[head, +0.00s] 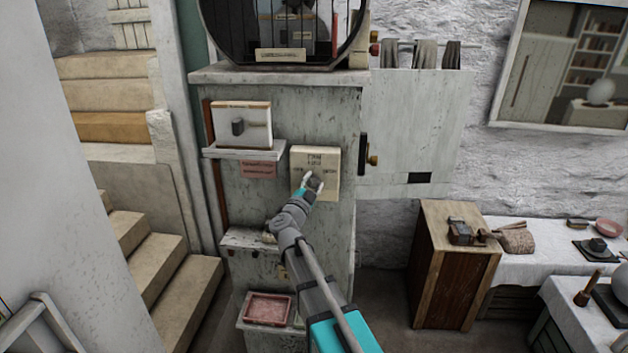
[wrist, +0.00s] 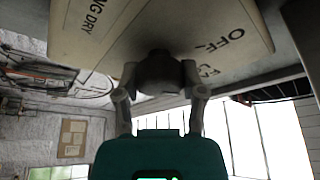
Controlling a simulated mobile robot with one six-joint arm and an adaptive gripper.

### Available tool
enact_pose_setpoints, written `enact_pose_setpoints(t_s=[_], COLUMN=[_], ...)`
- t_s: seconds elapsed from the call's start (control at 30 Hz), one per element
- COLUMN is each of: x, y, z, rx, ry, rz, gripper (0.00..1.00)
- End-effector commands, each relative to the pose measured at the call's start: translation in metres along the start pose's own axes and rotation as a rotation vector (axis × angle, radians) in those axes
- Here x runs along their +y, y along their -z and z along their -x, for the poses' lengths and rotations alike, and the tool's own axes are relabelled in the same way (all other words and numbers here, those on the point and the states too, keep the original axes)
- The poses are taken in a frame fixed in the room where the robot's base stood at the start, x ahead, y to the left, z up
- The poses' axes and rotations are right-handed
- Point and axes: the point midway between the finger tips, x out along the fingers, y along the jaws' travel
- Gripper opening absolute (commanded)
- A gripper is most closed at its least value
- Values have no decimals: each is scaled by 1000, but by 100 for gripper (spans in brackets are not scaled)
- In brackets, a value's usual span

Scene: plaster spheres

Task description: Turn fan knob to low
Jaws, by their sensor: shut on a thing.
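The fan knob is a small dark knob (head: 315,182) on a cream control plate (head: 328,155) fixed to the front of a grey cabinet. In the wrist view the dark knob (wrist: 160,70) sits between the two grey fingers of my gripper (wrist: 160,85). My gripper (head: 312,184) is shut on the knob, reaching it from below in the head view. The wrist view shows the plate (wrist: 115,25) with "OFF" to the right of the knob, a partly cut word near it, and "NG DRY" to the left. The knob's pointer direction cannot be told.
A cabinet door (head: 415,130) stands open at the right. Stairs (head: 150,240) are at the left; a wooden cabinet (head: 455,265) and cloth-covered tables are at the right.

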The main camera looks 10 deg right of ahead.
Motion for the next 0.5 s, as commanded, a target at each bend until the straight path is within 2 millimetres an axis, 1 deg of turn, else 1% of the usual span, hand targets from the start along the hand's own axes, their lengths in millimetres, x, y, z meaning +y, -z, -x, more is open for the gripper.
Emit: enact_pose_setpoints(t_s=[0.03,0.2,0.5], x=[-3,-2,-1], y=[0,0,0], z=[-1,-1,-1], rx=[-1,0,0], ry=[-12,-53,-85], rz=[-33,-131,-211], gripper=[5,5,5])
